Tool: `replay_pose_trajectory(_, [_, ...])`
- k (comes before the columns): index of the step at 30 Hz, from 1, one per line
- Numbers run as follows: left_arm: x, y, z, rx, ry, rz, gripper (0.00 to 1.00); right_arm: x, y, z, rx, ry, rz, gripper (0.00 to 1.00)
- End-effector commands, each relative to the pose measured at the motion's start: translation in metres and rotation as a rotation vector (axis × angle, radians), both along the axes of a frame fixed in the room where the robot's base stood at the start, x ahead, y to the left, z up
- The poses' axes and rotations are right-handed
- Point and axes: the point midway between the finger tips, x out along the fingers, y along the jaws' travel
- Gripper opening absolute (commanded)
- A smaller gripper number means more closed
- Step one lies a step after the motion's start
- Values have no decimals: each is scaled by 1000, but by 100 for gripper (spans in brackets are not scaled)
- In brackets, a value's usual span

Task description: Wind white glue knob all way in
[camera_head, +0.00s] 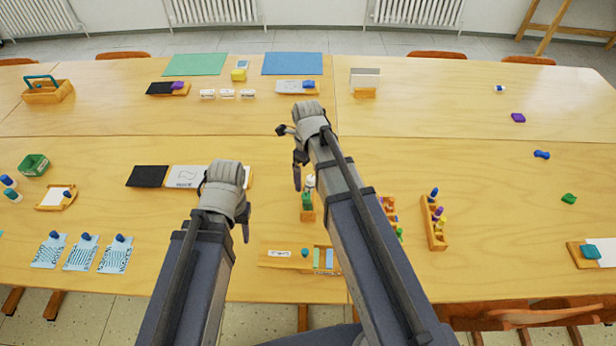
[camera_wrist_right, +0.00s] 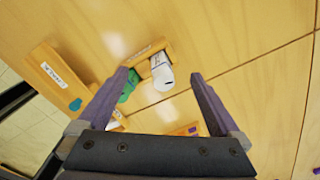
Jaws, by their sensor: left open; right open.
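My right gripper (camera_head: 291,158) is open and empty, above and beside the stick. Contact is not visible. I cannot tell which part is the knob. My left gripper (camera_head: 226,195) is open, left of the holder; its fingers are mostly hidden.
A wooden tray with a label (camera_head: 290,259) lies in front of the holder. A wooden rack (camera_head: 436,236) with colored pieces stands to the right. A black-and-white board (camera_head: 148,176) lies to the left.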

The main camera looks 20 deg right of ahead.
Motion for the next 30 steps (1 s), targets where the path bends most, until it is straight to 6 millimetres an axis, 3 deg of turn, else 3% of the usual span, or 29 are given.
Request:
replay_pose_trajectory(28, [0, 0, 0, 0, 0, 0, 50, -2, -9, 0, 0, 0, 3, 100])
replay_pose_trajectory(30, [0, 0, 0, 0, 0, 0, 50, -2, -9, 0, 0, 0, 3, 93])
